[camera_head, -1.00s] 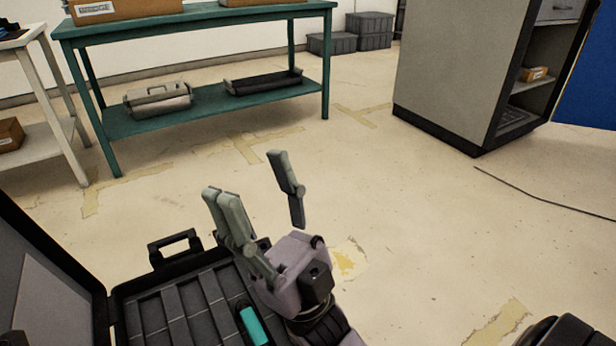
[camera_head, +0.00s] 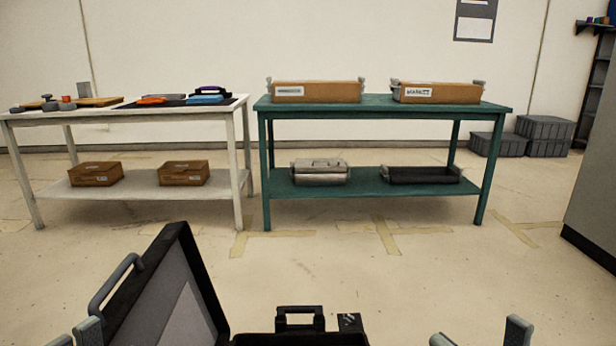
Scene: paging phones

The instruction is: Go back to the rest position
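My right gripper (camera_head: 479,336) shows only its two fingertips at the bottom edge, right of centre. They stand well apart with nothing between them. Of my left gripper (camera_head: 78,335), only grey tips show at the bottom left, beside the case lid; the rest is cut off or hidden. The open black case stands low in front of me, with its raised lid (camera_head: 193,268) and its front handle (camera_head: 300,313) in view.
A white table (camera_head: 180,112) with tools and boxes stands at the back left. A green table (camera_head: 385,104) with labelled brown bins stands beside it. A grey cabinet (camera_head: 595,190) is at the right edge. The floor between is clear.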

